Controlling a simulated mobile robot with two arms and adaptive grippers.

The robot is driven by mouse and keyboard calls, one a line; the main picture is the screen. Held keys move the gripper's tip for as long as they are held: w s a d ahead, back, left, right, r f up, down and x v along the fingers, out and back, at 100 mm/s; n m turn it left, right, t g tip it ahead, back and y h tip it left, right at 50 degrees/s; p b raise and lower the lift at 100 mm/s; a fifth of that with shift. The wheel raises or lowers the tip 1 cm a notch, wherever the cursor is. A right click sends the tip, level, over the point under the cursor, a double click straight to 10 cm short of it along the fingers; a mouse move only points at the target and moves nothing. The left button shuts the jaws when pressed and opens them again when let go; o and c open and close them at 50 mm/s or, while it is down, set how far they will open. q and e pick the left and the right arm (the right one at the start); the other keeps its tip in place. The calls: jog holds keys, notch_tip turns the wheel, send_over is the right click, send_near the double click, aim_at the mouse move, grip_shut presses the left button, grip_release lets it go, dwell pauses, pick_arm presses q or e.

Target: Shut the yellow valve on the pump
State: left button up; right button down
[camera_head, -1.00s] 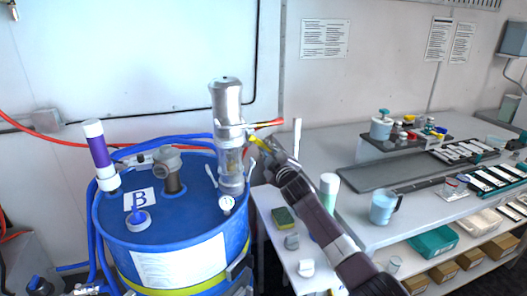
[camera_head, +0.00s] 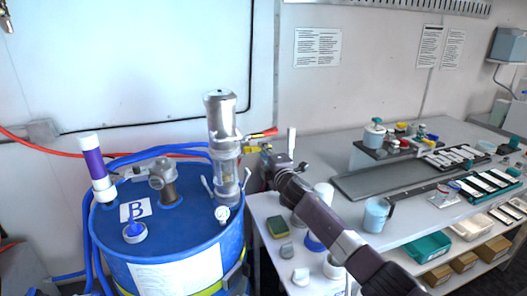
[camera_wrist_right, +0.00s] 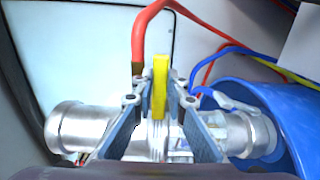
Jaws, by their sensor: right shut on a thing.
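The pump (camera_head: 222,140) is a silver upright cylinder standing on the blue drum marked B (camera_head: 190,235). The yellow valve (camera_head: 252,149) is a small handle just below that lever, mostly hidden by my right gripper (camera_head: 268,152). In the right wrist view the yellow valve (camera_wrist_right: 160,88) stands upright between the two fingers of my right gripper (camera_wrist_right: 157,100), which is shut on it. The silver pump body (camera_wrist_right: 85,130) lies behind the fingers there. My left gripper is not in view.
A red hose (camera_wrist_right: 140,40) and blue hoses pass close to the gripper. A low white table (camera_head: 265,205) with a sponge (camera_head: 277,228) and small containers stands right of the drum. A blue mug (camera_head: 376,214) is on the long grey bench (camera_head: 340,155).

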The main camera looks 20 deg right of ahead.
jog(key=shift+f, duration=0.1)
dwell(0.3)
jog(key=c, duration=2.2)
grip_release()
jog(key=shift+s+d, duration=0.15)
jog(key=shift+s, duration=5.9)
